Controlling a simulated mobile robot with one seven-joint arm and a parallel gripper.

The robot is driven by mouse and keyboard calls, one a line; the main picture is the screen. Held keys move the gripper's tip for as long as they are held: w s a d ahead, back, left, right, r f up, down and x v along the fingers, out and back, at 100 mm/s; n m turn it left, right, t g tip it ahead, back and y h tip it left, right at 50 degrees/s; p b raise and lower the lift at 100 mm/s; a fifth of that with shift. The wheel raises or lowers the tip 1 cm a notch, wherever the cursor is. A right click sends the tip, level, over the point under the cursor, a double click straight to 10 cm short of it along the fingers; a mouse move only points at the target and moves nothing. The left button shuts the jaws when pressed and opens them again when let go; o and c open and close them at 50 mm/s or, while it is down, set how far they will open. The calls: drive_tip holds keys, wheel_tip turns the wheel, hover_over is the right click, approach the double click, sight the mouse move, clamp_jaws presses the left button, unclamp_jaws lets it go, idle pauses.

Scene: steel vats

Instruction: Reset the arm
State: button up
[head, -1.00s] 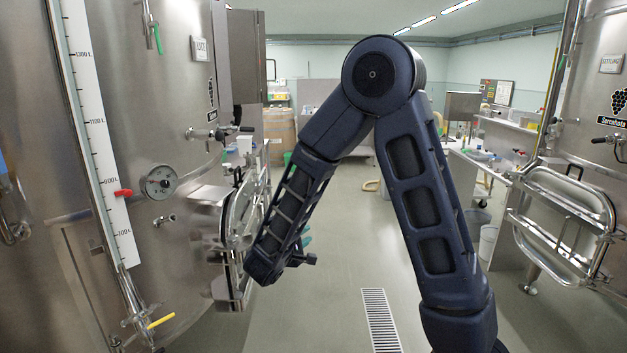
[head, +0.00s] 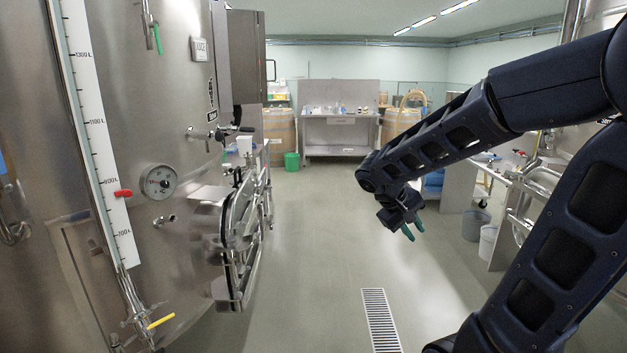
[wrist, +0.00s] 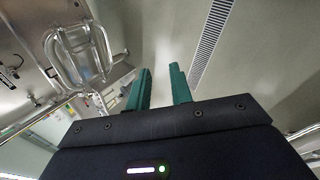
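My arm is dark blue with green fingertips and crosses the right half of the head view. My gripper (head: 414,229) hangs in the air over the aisle, pointing down and a little to the right. In the wrist view my gripper (wrist: 160,70) shows two green fingers with a clear gap between them. It is open and nothing is between the fingers.
A steel vat (head: 110,150) with an open door (head: 243,235) stands on the left. The right vat is mostly hidden behind my arm. A floor drain (head: 380,320) lies in the aisle. A steel table (head: 340,120), barrels and a green bucket (head: 291,161) stand at the back.

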drive_tip(key=s+d+r+m+t+y, duration=0.2)
drive_tip(key=s+r+m+y, duration=0.2)
drive_tip(key=s+y, duration=0.3)
drive_tip(key=shift+s+r+t, duration=0.3)
drive_tip(key=shift+r+t, duration=0.1)
drive_tip(key=shift+r, duration=0.2)
